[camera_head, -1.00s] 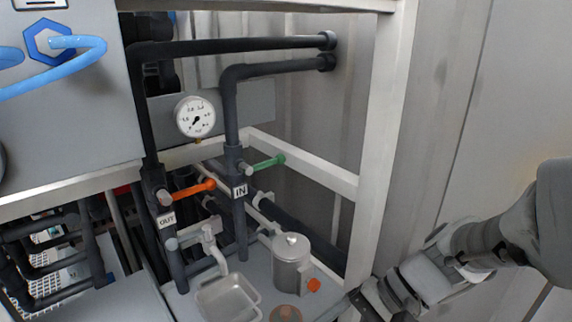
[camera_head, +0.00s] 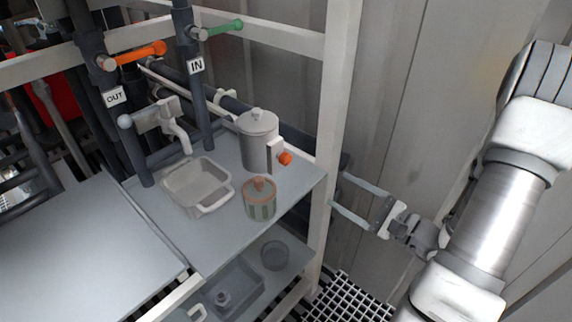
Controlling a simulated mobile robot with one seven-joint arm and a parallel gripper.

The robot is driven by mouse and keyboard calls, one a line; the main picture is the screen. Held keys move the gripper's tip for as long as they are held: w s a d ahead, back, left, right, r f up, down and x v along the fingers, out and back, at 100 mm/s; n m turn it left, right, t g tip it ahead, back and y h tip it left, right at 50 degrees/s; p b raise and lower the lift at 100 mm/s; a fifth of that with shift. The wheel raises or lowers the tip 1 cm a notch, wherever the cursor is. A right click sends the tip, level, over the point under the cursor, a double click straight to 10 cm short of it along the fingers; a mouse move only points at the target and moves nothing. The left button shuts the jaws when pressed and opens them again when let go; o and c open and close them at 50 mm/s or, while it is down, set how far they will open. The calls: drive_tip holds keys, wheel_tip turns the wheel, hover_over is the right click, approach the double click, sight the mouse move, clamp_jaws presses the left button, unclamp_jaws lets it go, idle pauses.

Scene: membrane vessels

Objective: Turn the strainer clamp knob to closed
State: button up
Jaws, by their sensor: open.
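The strainer is a grey lidded metal canister (camera_head: 257,140) standing on the upper shelf. Its orange clamp knob (camera_head: 285,158) sticks out from a pale bracket (camera_head: 272,153) on the canister's right side. My gripper (camera_head: 360,200) is open and empty, to the right of the shelf and of the white frame post. Its two fingers point left towards the post, and it is apart from the knob. Whether the knob's setting is open or closed cannot be told.
A white upright post (camera_head: 331,130) stands between my gripper and the shelf (camera_head: 225,232). A grey tray (camera_head: 196,186) and a striped jar with a pinkish lid (camera_head: 260,198) are near the canister. Orange (camera_head: 140,53) and green (camera_head: 222,28) valve handles sit above.

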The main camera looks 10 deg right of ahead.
sight(288, 160)
drive_tip(key=b+x, duration=0.1)
drive_tip(key=x, duration=1.6)
drive_tip(key=shift+s+b, duration=0.1)
drive_tip(key=shift+b, duration=0.25)
clamp_jaws()
